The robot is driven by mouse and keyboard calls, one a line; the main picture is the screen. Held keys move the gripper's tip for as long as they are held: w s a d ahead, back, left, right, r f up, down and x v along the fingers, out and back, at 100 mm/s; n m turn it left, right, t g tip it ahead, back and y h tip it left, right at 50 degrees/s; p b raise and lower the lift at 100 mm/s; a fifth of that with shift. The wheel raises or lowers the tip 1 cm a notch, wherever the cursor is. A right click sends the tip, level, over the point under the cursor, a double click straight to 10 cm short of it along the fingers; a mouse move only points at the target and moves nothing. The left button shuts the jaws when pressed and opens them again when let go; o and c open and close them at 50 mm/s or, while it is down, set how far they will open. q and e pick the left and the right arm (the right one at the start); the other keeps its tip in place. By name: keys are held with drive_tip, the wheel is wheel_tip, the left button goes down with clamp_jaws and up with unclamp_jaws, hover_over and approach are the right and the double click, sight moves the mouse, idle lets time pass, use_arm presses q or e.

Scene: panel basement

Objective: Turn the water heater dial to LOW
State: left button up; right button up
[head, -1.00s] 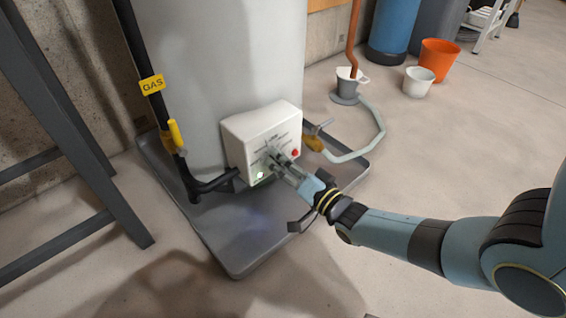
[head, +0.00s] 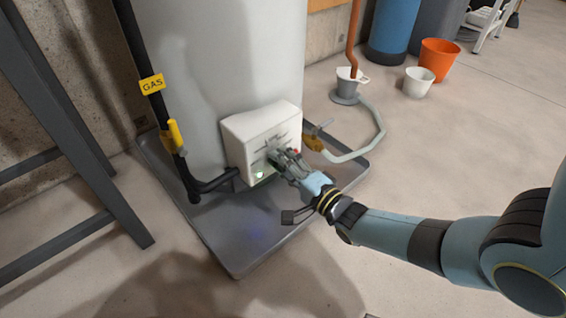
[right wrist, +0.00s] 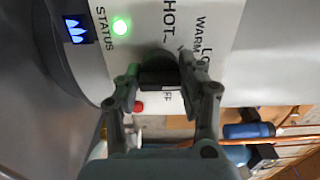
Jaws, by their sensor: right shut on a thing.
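The water heater (head: 215,65) is a tall pale grey tank with a white control box (head: 258,125) low on its front. My right gripper (head: 275,156) reaches the box face from the right. In the right wrist view, its fingers (right wrist: 160,82) are shut on the black dial (right wrist: 158,77), one on either side. The labels HOT, WARM and part of LOW show around the dial, with part of OFF below. The dial's pointer cannot be made out. A green status light (right wrist: 121,25) and a blue flame window (right wrist: 76,29) are lit. My left gripper is not in view.
A black gas pipe with a yellow valve handle (head: 174,133) runs left of the box. A drain valve (head: 314,142) and pale hose (head: 365,148) lie right of it. The heater stands in a grey pan (head: 240,262). Dark metal legs (head: 80,120) stand at left.

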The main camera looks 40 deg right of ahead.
idle(0.5)
drive_tip(key=o, duration=1.1)
drive_tip(key=shift+o, duration=0.2)
drive_tip(key=shift+s, duration=0.1)
drive_tip(key=s, duration=1.2)
drive_tip(key=shift+d, duration=0.45)
